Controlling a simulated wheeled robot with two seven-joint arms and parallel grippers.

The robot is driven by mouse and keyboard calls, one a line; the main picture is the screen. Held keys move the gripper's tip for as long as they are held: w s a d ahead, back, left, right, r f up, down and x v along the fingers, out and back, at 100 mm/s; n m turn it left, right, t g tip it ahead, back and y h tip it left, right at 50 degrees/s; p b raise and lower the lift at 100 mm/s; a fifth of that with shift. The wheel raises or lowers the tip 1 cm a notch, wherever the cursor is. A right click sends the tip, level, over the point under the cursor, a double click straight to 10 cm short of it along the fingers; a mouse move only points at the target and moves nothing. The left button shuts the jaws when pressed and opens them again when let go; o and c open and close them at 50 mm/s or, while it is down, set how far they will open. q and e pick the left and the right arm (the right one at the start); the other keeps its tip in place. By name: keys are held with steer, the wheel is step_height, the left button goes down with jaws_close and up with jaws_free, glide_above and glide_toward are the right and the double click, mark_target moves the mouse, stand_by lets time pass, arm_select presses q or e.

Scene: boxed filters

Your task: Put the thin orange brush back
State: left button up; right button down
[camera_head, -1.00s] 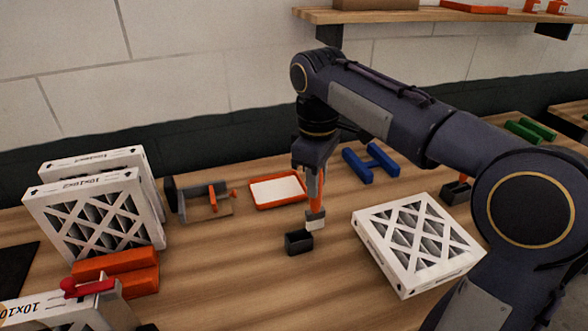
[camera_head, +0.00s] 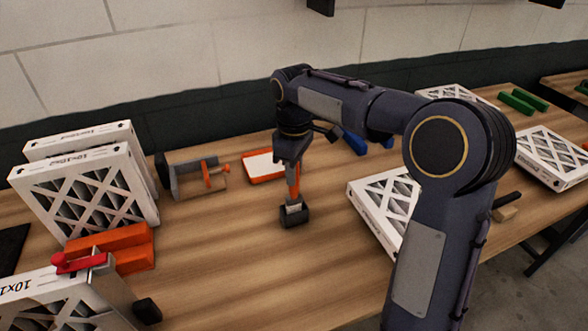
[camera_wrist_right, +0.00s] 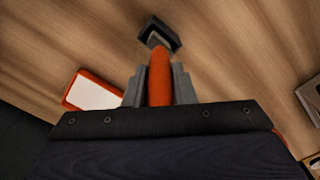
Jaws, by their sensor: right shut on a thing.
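My right gripper (camera_head: 291,165) is shut on the orange handle of the thin brush (camera_head: 293,184) and holds it roughly upright, pale end down. The brush's lower end is at the top of a small dark open-topped holder (camera_head: 294,218) on the table; how deep it sits inside I cannot tell. In the right wrist view the orange handle (camera_wrist_right: 159,75) stands between the two grey fingers, and its far end meets the dark holder (camera_wrist_right: 153,30). My left gripper is not in view.
An orange-rimmed tray (camera_head: 252,180) and a clamp-like tool (camera_head: 190,178) lie behind and left. White framed filters stand at left (camera_head: 85,192) and one lies at right (camera_head: 370,212). Orange blocks (camera_head: 125,259) are at front left. The wood around the holder's front is clear.

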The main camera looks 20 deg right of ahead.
steer(key=shift+f+b, duration=0.5)
steer(key=shift+f, duration=0.4)
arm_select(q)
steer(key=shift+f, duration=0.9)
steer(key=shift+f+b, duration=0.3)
arm_select(e)
steer(key=shift+f, duration=0.55)
steer(key=c, duration=1.1)
jaws_free()
